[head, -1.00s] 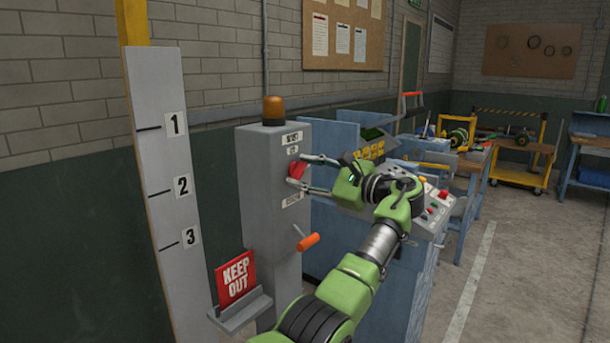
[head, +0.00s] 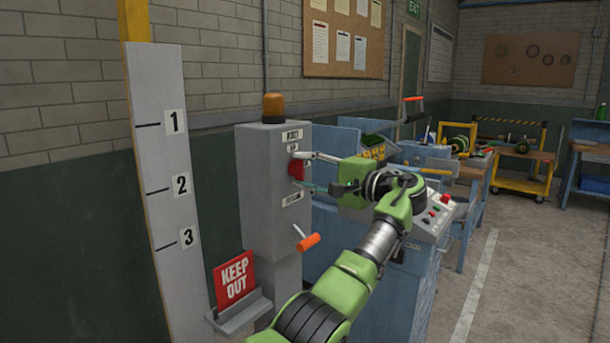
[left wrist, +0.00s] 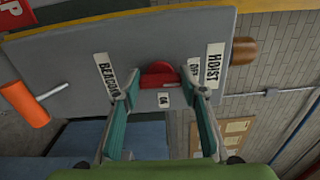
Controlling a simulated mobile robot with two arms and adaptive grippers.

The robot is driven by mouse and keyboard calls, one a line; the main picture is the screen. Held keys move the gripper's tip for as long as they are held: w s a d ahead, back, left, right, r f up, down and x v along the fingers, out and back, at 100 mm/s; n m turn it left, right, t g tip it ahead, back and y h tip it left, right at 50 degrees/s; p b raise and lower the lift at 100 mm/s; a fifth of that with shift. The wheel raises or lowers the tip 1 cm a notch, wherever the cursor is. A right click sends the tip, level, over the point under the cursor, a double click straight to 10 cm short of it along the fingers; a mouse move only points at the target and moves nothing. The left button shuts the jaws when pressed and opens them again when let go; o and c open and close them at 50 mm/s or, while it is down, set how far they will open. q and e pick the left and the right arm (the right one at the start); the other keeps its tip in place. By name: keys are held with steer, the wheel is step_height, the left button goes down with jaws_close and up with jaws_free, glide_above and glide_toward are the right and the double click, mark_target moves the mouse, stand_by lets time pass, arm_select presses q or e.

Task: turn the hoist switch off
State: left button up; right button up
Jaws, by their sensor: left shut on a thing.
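The hoist switch is a red handle (head: 296,168) on the front of a grey control box (head: 262,200). In the left wrist view the red handle (left wrist: 160,76) sits between the HOIST label (left wrist: 214,66) and the BEACON label (left wrist: 105,76). A small OFF label (left wrist: 194,68) is on the HOIST side, and an ON label (left wrist: 163,100) is beside the handle. My left gripper (head: 298,170) is shut on the handle, one finger above and one below it in the head view. My right gripper is not in view.
An orange-handled crank (head: 308,242) sticks out below the switch. An amber beacon (head: 273,107) tops the box. A KEEP OUT sign (head: 235,280) stands at its lower left. A blue console with buttons (head: 432,215) is close behind my arm.

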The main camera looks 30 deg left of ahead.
arm_select(q)
steer(key=shift+n, duration=0.4)
steer(key=o, duration=1.1)
steer(key=shift+o, duration=0.2)
steer(key=s+d, duration=0.1)
steer(key=d, duration=1.1)
